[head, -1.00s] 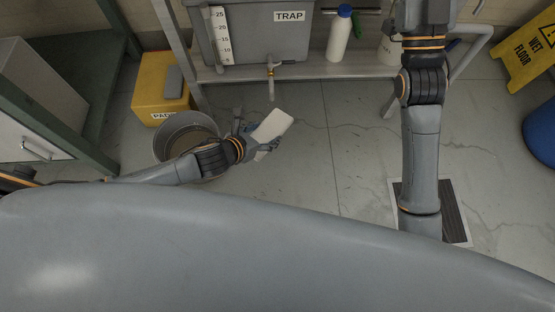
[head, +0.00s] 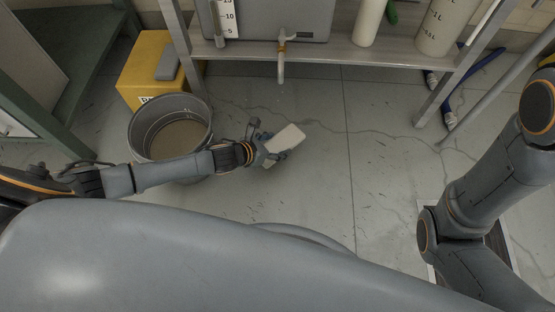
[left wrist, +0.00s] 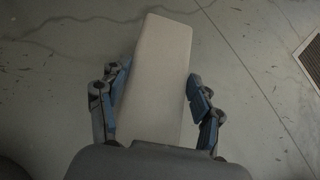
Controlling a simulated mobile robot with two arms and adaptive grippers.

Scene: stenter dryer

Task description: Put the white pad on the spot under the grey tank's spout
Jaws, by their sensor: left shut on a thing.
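The white pad (head: 286,141) is held in my left gripper (head: 268,146), low over the grey floor and just right of the metal bucket. In the left wrist view the pad (left wrist: 154,80) stands out lengthwise between the two blue-padded fingers of the gripper (left wrist: 155,100). The grey tank (head: 270,20) stands on a shelf at the top. Its spout (head: 282,66) points down over the floor, beyond and above the pad. The floor below the spout is bare, with stains and a crack. My right arm is at the right, and its gripper is out of the picture.
A metal bucket (head: 136,132) with brownish contents stands on the left, in front of a yellow bin (head: 140,68). Shelf legs (head: 440,100) stand left and right of the spout. A white bottle (head: 368,22) and a jug (head: 440,28) are on the shelf. Middle floor is free.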

